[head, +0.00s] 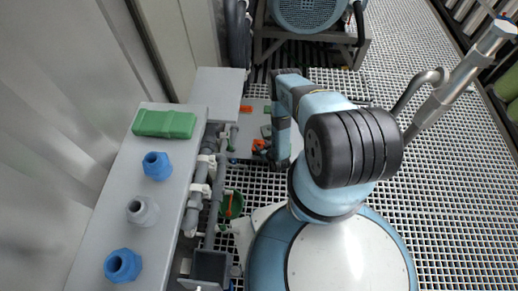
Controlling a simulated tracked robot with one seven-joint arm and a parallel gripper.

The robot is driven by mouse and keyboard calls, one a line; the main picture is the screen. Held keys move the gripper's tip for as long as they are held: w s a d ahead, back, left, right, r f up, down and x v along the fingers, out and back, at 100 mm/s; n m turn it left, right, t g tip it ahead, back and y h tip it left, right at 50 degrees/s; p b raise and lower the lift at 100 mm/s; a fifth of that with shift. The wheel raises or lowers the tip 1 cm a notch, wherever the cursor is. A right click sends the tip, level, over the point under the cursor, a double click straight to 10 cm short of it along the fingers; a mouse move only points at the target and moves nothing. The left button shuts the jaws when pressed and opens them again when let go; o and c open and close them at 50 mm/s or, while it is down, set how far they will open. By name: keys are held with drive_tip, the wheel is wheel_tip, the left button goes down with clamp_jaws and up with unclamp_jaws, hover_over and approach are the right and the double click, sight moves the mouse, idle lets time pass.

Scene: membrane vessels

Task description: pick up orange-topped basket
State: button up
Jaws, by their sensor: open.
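In the head view, my gripper (266,150) is at the end of my arm, low over a grey surface (243,150) right of the pipes. It is open, but its fingertips are small and partly hidden by my arm. A small orange piece (260,144) shows at the gripper; I cannot tell whether it touches the fingers or what lies under it. A round green container (237,207) with an orange piece across it sits lower down, beside the pipes and apart from the gripper. I cannot tell which of these is the orange-topped basket.
Grey pipes (196,200) run along a pale ledge (115,215) holding a green block (164,124), two blue fittings (157,166) and a grey one (143,210). A blue motor (308,14) stands at the back. Open grating (440,190) lies on the right.

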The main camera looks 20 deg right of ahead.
drive_tip(key=shift+x, duration=0.8)
drive_tip(key=shift+r, duration=0.1)
clamp_jaws()
